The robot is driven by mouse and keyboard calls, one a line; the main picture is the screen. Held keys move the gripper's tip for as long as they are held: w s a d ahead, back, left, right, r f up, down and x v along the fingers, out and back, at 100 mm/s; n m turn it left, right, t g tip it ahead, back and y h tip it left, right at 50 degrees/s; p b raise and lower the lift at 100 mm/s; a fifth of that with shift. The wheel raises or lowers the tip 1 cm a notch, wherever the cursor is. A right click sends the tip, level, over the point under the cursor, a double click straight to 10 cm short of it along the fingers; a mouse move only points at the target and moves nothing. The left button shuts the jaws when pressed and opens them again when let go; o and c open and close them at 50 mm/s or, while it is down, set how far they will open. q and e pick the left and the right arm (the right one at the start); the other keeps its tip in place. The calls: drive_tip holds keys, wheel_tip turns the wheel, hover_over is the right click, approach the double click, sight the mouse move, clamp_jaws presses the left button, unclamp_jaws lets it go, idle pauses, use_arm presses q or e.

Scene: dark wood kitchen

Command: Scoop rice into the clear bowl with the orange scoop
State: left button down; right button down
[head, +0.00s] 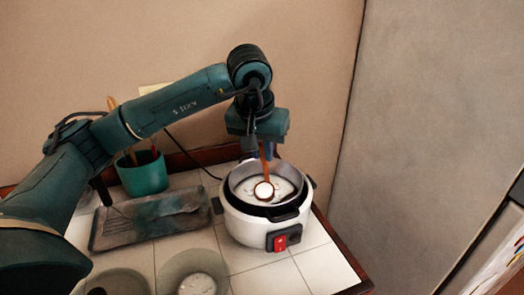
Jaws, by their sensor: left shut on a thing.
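My left gripper (265,152) points down over the rice cooker (246,228) and is shut on the orange scoop (267,170). The scoop hangs down inside the open cooker, and its round end holds a white heap of rice (264,190). More white rice (283,186) shows in the pot around it; whether the scoop touches it I cannot tell. A clear bowl (172,268) stands at the front of the counter, left of the cooker, with some white rice in its bottom. My right gripper is out of view.
A second clear bowl (135,281) is at the bottom left, partly cut off. A dark rectangular tray (115,235) lies left of the cooker. Behind it stands a teal pot (143,177) with utensils. A grey wall panel rises at right.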

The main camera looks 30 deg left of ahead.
use_arm(q)
drive_tip(key=r+p, duration=0.1)
drive_tip(key=r, duration=0.1)
drive_tip(key=r+p, duration=0.1)
drive_tip(key=r, duration=0.2)
drive_tip(key=r+p, duration=0.2)
drive_tip(key=r, duration=0.1)
drive_tip(key=shift+w, duration=0.25)
drive_tip(key=shift+w+r, duration=0.15)
drive_tip(key=shift+r, duration=0.85)
drive_tip(key=shift+w+r, duration=0.1)
drive_tip(key=shift+r, duration=0.9)
drive_tip(key=shift+s+a+f, duration=0.1)
